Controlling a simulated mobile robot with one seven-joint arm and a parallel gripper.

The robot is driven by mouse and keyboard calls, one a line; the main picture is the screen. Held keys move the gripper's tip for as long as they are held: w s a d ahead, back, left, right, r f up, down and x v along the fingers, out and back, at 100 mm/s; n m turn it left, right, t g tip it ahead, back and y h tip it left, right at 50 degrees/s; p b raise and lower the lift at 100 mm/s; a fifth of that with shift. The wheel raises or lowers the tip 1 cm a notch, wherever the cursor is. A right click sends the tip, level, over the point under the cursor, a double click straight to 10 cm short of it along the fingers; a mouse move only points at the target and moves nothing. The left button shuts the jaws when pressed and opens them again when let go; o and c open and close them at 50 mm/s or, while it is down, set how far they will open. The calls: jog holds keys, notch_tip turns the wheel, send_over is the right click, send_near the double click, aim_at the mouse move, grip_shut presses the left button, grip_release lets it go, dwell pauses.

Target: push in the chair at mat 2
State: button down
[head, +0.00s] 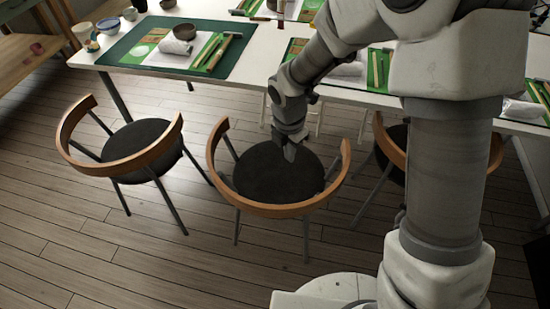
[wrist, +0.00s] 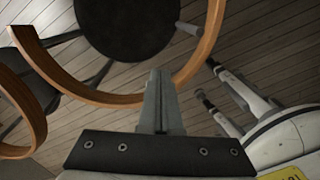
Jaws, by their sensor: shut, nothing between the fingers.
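The middle chair (head: 278,174) has a round black seat, a curved wooden back rail and dark metal legs. It stands upright, back towards me, on the near side of the white table (head: 335,92), seat apart from the table edge. My gripper (head: 289,157) is shut and empty, pointing down over this chair's seat area; its height above the seat is hard to judge. In the wrist view the shut fingers (wrist: 159,75) overlap the wooden rail (wrist: 120,98), with the black seat (wrist: 127,22) beyond. No mat numbers are readable.
A similar chair (head: 135,141) stands to the left and another (head: 392,143) to the right, partly hidden by my arm. A dark green mat (head: 133,54) with tools and a bowl lies on the table. Open wooden floor (head: 130,255) is at front left.

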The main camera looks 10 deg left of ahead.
aim_at(276, 199)
jog(key=a+f+n+b, duration=0.2)
jog(key=f, duration=0.9)
jog(key=s+a+f+n+g+b, duration=0.1)
jog(key=a+f+n+b, duration=0.1)
jog(key=f, duration=0.9)
jog(key=s+a+f+n+b, duration=0.1)
jog(key=a+f+n+b, duration=0.1)
jog(key=f, duration=1)
jog(key=shift+s+n+b, duration=0.2)
jog(key=shift+n+b, duration=0.3)
jog(key=shift+b, duration=0.75)
